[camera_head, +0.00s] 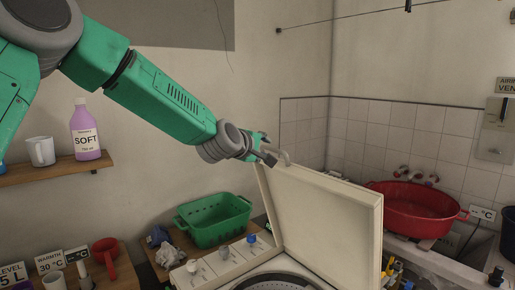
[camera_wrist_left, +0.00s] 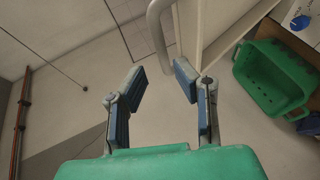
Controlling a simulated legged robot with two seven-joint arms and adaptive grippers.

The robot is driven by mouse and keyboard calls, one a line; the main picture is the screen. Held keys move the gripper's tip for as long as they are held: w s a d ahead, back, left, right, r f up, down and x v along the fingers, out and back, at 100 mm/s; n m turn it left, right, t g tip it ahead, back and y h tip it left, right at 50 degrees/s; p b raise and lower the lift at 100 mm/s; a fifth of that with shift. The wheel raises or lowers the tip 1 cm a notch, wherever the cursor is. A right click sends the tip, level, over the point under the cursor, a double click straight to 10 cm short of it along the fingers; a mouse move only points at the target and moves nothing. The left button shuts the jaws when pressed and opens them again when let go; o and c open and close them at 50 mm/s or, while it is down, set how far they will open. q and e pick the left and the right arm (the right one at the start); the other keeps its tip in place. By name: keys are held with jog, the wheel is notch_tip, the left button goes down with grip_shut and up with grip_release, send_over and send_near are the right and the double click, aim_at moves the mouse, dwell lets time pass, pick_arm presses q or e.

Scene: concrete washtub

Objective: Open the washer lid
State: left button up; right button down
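The washer's cream lid (camera_head: 325,215) stands raised and steeply tilted above the washer's top (camera_head: 225,265), leaving the round drum opening (camera_head: 285,278) partly uncovered. A pale curved handle (camera_head: 284,158) sits at the lid's upper left edge. My left gripper (camera_head: 268,150) is at that upper edge, close to the handle. In the left wrist view, my left gripper (camera_wrist_left: 158,84) has its fingers spread with nothing between the tips. There the handle (camera_wrist_left: 156,28) and the lid edge (camera_wrist_left: 205,45) lie just beyond the fingertips; contact with the right finger is unclear. My right gripper is not visible.
A green basket (camera_head: 215,220) stands behind the washer, left of the lid. A red tub (camera_head: 415,210) sits at the right. A shelf (camera_head: 55,172) at the left holds a mug (camera_head: 41,151) and a pink bottle (camera_head: 87,135) below my left arm.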

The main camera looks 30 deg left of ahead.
pick_arm(q)
jog(key=shift+v, duration=2.3)
jog(key=shift+d, duration=0.1)
jog(key=s+d+f+m+g+b, duration=0.2)
jog(key=s+f+m, duration=0.15)
jog(key=f, duration=0.85)
jog(key=s+d+f+m+g+b, duration=0.15)
jog(key=s+f, duration=0.25)
jog(key=f, duration=0.8)
jog(key=s+d+f+m+g+b, duration=0.2)
jog(key=s+f+m+g+b, duration=0.15)
jog(key=f, duration=0.85)
jog(key=s+f+m+g+b, duration=0.3)
jog(key=s+f+m, duration=0.1)
jog(key=s+f, duration=0.9)
jog(key=s+d+f+m+g+b, duration=0.1)
jog(key=s+f+m+g+b, duration=0.3)
jog(key=s+f, duration=0.9)
jog(key=s+m, duration=0.1)
jog(key=s, duration=0.6)
jog(key=shift+s+d+f, duration=0.15)
jog(key=shift+s+d, duration=0.05)
jog(key=shift+s, duration=0.2)
jog(key=shift+w, duration=0.15)
